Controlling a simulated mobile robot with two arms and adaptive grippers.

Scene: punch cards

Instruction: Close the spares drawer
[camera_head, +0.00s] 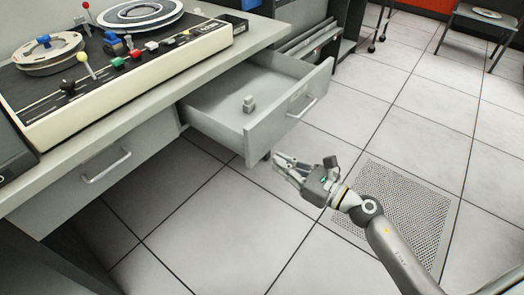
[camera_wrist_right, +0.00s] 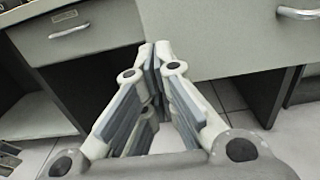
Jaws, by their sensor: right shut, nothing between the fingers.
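The spares drawer (camera_head: 290,122) is pulled out from under the grey desk in the head view, with a small grey object (camera_head: 248,104) lying inside it. Its front carries a metal bar handle (camera_head: 302,107). My right gripper (camera_head: 281,165) is shut and empty, just in front of and below the drawer front's near corner, apparently apart from it. In the wrist view the shut fingertips (camera_wrist_right: 155,48) point toward grey desk fronts, with one handle (camera_wrist_right: 299,13) at the upper right. Which drawer that handle belongs to is hard to tell. My left gripper is not in view.
A second drawer (camera_head: 118,157) with a bar handle is shut at the left. The tape console (camera_head: 130,82) stands on the desk top. A perforated floor tile (camera_head: 408,215) lies near my right arm. The tiled floor in front of the open drawer is clear.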

